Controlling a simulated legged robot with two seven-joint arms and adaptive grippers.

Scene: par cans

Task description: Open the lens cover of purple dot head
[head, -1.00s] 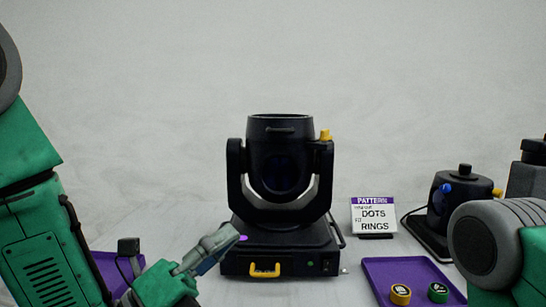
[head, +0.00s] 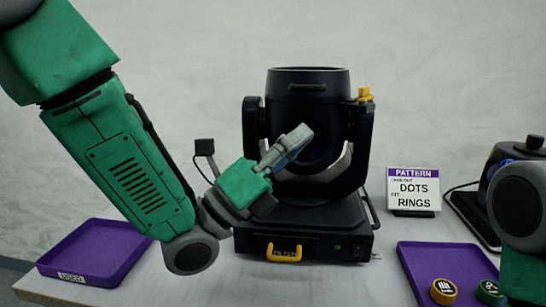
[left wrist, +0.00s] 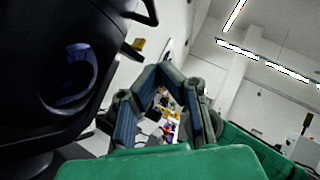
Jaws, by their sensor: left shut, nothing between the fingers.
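The black moving-head lamp (head: 308,85) stands upright in its yoke on a black base (head: 310,215), at the centre of the head view. Its dark round lens front is partly hidden behind my left gripper (head: 300,138). The purple dot seen earlier on the base does not show now. My left gripper is shut and empty in front of the lens, pointing up and right; contact cannot be told. In the left wrist view the gripper (left wrist: 160,72) is beside the dark head with its bluish lens (left wrist: 75,78). A yellow knob (head: 364,94) sits on the yoke's right top.
A purple tray marked USED (head: 95,250) lies at left. A second purple tray (head: 440,255) at right holds a yellow-rimmed disc (head: 444,291) and a green-rimmed disc (head: 488,290). A sign (head: 413,189) reads DOTS, RINGS. A yellow handle (head: 284,252) is on the base front.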

